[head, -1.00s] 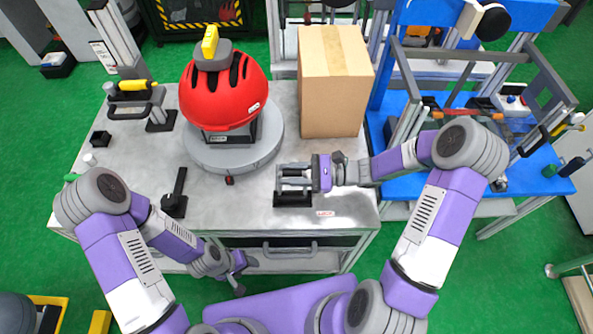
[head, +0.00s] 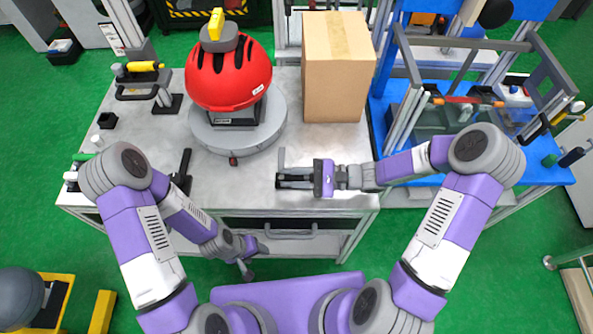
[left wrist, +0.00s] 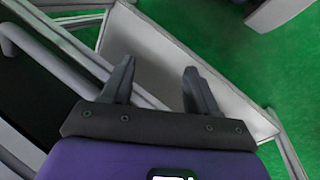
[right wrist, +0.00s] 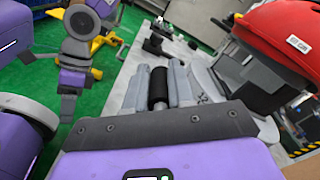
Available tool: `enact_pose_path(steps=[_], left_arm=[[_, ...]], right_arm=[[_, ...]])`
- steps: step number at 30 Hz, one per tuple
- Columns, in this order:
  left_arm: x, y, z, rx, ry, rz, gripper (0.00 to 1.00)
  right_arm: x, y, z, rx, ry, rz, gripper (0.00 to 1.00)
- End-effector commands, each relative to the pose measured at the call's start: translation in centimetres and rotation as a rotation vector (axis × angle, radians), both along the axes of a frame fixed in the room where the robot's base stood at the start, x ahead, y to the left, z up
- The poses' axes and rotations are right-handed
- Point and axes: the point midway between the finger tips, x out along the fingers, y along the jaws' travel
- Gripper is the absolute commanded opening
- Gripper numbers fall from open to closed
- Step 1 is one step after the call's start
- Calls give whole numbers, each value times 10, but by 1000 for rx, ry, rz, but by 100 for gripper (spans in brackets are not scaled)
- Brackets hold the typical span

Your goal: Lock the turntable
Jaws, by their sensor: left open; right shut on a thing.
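The turntable (head: 205,132) is a round grey disc on the workbench, carrying a red helmet (head: 228,78) on a dark stand. A small dark red knob (head: 233,160) sits at its front edge. My right gripper (head: 292,180) is at the bench's front right, over a black base. In the right wrist view its fingers (right wrist: 160,84) are shut on a black cylindrical handle (right wrist: 159,90). A thin grey piece (head: 281,158) stands beside the gripper; I cannot tell whether it belongs to the handle. My left gripper (head: 247,268) is open and empty, low in front of the bench, also in the left wrist view (left wrist: 158,82).
A cardboard box (head: 335,75) stands at the back right of the bench. A black lever (head: 183,168) is at the front left, partly behind my left arm. A yellow-handled tool (head: 143,66) lies at the back left. A blue table (head: 550,172) with a frame stands to the right.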

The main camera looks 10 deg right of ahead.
Motion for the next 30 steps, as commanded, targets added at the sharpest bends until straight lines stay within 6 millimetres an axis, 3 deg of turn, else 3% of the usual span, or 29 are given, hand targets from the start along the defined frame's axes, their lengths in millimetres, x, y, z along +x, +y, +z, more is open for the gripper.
enact_pose_path(steps=[22,23,24,27,30], left_arm=[[0,0,0,0,0,0,60],[0,0,0,0,0,0,60],[0,0,0,0,0,0,60],[0,0,0,0,0,0,60],[0,0,0,0,0,0,60]], right_arm=[[-4,0,-11,-10,20,-3,0],[-4,0,-11,-10,20,-3,28],[-4,0,-10,-9,19,-3,34],[-4,1,-9,-8,17,-2,48],[-4,1,-8,-7,14,0,48]])
